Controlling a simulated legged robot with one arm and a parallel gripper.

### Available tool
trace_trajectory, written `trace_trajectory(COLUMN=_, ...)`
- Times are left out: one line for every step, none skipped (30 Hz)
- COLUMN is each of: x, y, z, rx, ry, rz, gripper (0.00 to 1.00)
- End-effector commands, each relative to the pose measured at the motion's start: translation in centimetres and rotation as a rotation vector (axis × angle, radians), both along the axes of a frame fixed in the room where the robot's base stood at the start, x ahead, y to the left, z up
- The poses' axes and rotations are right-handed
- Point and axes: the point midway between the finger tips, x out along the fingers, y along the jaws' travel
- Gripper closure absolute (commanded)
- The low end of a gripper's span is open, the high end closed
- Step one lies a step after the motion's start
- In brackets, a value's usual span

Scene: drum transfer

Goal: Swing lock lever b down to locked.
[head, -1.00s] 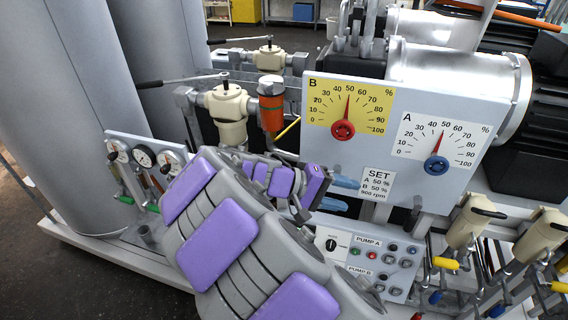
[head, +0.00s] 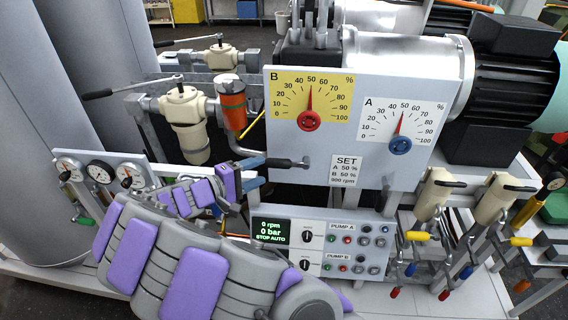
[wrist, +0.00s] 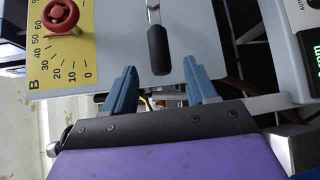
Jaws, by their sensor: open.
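Lock lever b (head: 287,163) is a short lever with a black grip under the yellow B dial. It lies about level, its grip pointing left from a pivot on the grey panel. In the wrist view the black grip (wrist: 158,50) hangs from a metal rod toward my jaws. My gripper (head: 258,173) has blue fingers and a purple body, and faces the grip from the left. In the wrist view my gripper (wrist: 160,68) is open, the grip's end lying between the fingertips in the picture. Contact cannot be made out.
The yellow B dial (head: 339,84) and white A dial (head: 428,107) sit on the panel (head: 285,132). Another dark lever (head: 386,190) hangs down below the A dial. The pump control box (head: 330,215) is below my gripper.

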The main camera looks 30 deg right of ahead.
Motion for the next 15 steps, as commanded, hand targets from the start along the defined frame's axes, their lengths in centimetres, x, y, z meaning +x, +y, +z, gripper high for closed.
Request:
trace_trajectory(x=0.1, y=-1.2, z=-0.3, rx=0.0, ry=0.002, rz=-0.004, gripper=0.43)
trace_trajectory(x=0.2, y=-1.9, z=-0.4, rx=0.001, ry=0.002, rz=-0.003, gripper=0.43)
trace_trajectory(x=0.4, y=-2.8, z=-0.6, rx=0.004, ry=0.002, rz=-0.003, gripper=0.43)
trace_trajectory(x=0.5, y=-3.6, z=-0.7, rx=0.005, ry=0.002, rz=-0.004, gripper=0.43)
trace_trajectory(x=0.5, y=-4.3, z=-0.7, rx=0.005, ry=0.003, rz=-0.006, gripper=0.43)
trace_trajectory(x=0.6, y=-5.3, z=-0.9, rx=0.007, ry=0.003, rz=-0.007, gripper=0.43)
trace_trajectory(x=0.7, y=-6.0, z=-1.0, rx=0.009, ry=0.003, rz=-0.007, gripper=0.43)
trace_trajectory(x=0.8, y=-6.7, z=-1.1, rx=0.012, ry=0.003, rz=-0.007, gripper=0.43)
trace_trajectory(x=0.9, y=-7.6, z=-1.2, rx=0.014, ry=0.003, rz=-0.005, gripper=0.43)
trace_trajectory(x=1.0, y=-8.1, z=-1.3, rx=0.015, ry=0.003, rz=-0.005, gripper=0.43)
trace_trajectory(x=1.0, y=-8.6, z=-1.4, rx=0.015, ry=0.003, rz=-0.005, gripper=0.43)
trace_trajectory(x=1.1, y=-9.1, z=-1.4, rx=0.014, ry=0.003, rz=-0.006, gripper=0.43)
trace_trajectory(x=1.2, y=-9.3, z=-1.4, rx=0.013, ry=0.003, rz=-0.005, gripper=0.43)
trace_trajectory(x=1.3, y=-9.5, z=-1.4, rx=0.012, ry=0.003, rz=-0.005, gripper=0.43)
trace_trajectory(x=1.4, y=-9.6, z=-1.5, rx=0.011, ry=0.003, rz=-0.005, gripper=0.43)
